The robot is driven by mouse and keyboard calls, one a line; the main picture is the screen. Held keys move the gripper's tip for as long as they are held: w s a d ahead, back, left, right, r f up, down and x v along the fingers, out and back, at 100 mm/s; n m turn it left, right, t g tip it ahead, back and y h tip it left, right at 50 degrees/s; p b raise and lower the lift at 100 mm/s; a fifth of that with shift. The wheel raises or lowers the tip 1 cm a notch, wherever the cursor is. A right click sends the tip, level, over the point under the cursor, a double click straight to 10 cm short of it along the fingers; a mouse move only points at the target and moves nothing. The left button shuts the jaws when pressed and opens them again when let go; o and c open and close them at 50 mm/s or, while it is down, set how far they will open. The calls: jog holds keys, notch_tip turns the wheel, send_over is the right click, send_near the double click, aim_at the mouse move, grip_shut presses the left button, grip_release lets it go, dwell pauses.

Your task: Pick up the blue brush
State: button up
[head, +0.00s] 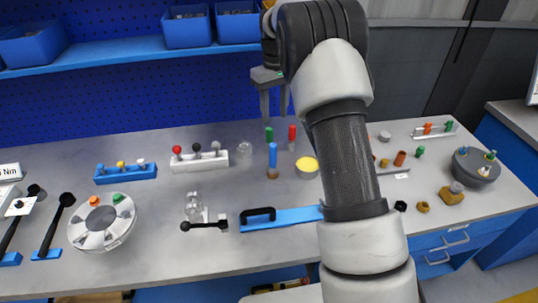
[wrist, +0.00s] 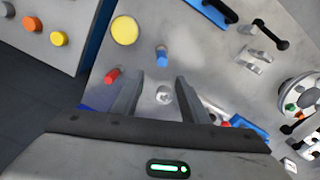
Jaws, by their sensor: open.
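The blue brush (head: 272,155) stands upright on the grey bench in the head view, with a blue handle and a brown lower end. In the wrist view the blue brush (wrist: 162,57) shows just beyond the fingertips, near the middle. My gripper (head: 275,116) is open and points down, above and behind the brush in the head view. In the wrist view my gripper (wrist: 160,78) has nothing between its fingers, and a clear glass item (wrist: 163,96) shows below in the gap. The fingers do not touch the brush.
A green-topped item (head: 269,134) and a red-topped item (head: 292,135) stand close to the brush. A yellow-topped tin (head: 307,167) is to its right, and a glass jar (head: 244,150) to its left. A blue bar with a black handle (head: 283,217) lies in front.

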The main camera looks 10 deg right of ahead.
send_near(273, 153)
jog(key=f, duration=0.3)
jog(key=w+f, duration=0.1)
jog(key=f, duration=0.1)
jog(key=shift+w+d+f+p, duration=0.1)
jog(key=shift+d+f+p, duration=0.05)
jog(key=shift+d+p, duration=0.15)
jog(key=shift+a+f+p, duration=0.2)
jog(key=shift+f+p, duration=0.3)
jog(key=shift+f, duration=2.6)
grip_shut()
